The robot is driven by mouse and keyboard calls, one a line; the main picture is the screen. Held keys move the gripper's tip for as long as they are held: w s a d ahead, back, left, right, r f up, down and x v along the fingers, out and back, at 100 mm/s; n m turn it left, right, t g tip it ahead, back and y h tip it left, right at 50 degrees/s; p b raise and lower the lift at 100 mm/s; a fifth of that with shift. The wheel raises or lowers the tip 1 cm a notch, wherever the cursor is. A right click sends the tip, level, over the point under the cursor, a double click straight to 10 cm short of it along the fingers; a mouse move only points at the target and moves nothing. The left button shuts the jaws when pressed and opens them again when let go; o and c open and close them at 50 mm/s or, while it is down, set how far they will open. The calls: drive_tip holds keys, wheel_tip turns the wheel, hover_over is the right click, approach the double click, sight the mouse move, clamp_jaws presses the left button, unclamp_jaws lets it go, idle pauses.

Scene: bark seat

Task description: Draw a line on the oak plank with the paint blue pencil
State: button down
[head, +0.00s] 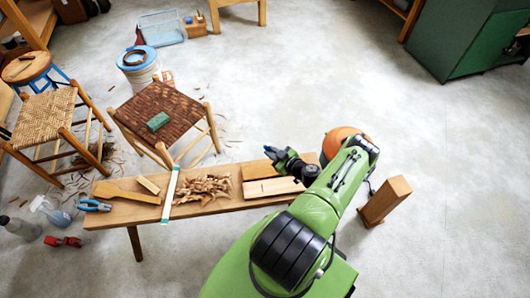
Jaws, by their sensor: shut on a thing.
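My gripper (275,154) is at the back edge of the low wooden bench, near its right part. It is shut on a small blue thing (269,149), which looks like the paint blue pencil. Only a little of it shows, and its tip cannot be made out. A pale plank (271,188) lies on the bench, just below the gripper in the picture. A browner board (256,170) lies behind it. I cannot tell for sure which of the two is the oak plank. The gripper appears apart from both. No drawn line can be made out.
The bench (222,205) also carries wood shavings (204,188), a pale straight strip (170,193), a wooden paddle-like piece (122,192) and blue-handled pliers (94,205). A woven stool (160,108) stands behind. A wooden block (384,201) stands to the right.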

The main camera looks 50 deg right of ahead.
drive_tip(key=shift+w+f+b, duration=0.1)
drive_tip(key=shift+f+b, duration=2.35)
drive_tip(key=shift+f, duration=0.45)
drive_tip(key=shift+f+b, duration=0.45)
drive_tip(key=shift+f, duration=0.05)
drive_tip(key=shift+w+d+f+b, duration=0.1)
drive_tip(key=shift+w+d+b, duration=0.95)
drive_tip(key=shift+w+b, duration=0.3)
wheel_tip(320, 180, up, 6)
drive_tip(key=p, duration=0.5)
